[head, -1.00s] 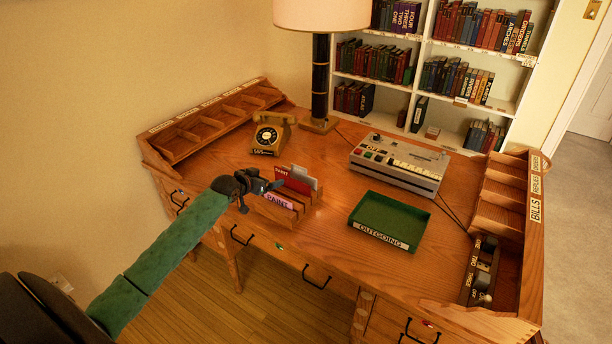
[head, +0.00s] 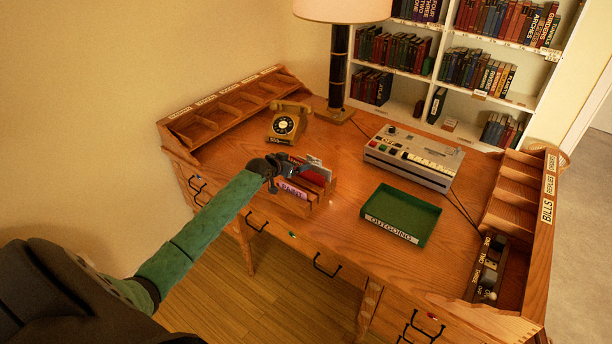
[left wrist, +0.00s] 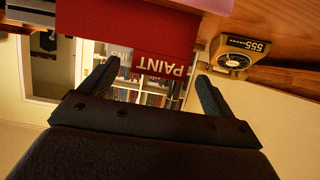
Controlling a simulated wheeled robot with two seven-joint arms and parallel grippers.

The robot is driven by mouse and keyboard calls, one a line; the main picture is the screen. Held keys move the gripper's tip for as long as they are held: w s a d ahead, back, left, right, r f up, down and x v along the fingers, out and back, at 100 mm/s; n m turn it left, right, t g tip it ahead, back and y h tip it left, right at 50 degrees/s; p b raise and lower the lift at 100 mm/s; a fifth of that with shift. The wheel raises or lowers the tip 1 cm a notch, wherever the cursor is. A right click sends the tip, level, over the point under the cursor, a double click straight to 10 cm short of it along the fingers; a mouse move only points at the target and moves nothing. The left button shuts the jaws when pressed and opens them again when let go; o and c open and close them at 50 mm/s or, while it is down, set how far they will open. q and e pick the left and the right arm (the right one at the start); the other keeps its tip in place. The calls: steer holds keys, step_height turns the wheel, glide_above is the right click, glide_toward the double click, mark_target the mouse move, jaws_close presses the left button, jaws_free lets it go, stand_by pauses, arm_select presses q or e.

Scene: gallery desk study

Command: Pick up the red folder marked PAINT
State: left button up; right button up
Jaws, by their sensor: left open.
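The red folder marked PAINT (left wrist: 125,30) fills the top middle of the left wrist view, its white lettering upside down. In the head view the red folder (head: 317,177) stands in a wooden desk rack (head: 312,208), partly hidden by my left gripper (head: 297,171). My left gripper is open at the rack. In the left wrist view its fingers (left wrist: 158,72) lie on either side of the folder's lettered edge, with gaps showing; I cannot tell whether either touches it. A pink folder (head: 293,191) stands at the front of the rack. My right gripper is not in view.
A rotary telephone (head: 287,124) stands behind the rack. A green OUTGOING tray (head: 402,216) and a grey keyed machine (head: 411,158) are to the right. A lamp (head: 339,75) stands at the back. Bare desk lies between rack and tray.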

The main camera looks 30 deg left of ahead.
arm_select(q)
steer(key=shift+w+f, duration=0.1)
steer(key=shift+w, duration=0.05)
steer(key=shift+c, duration=0.2)
steer(key=c, duration=1.3)
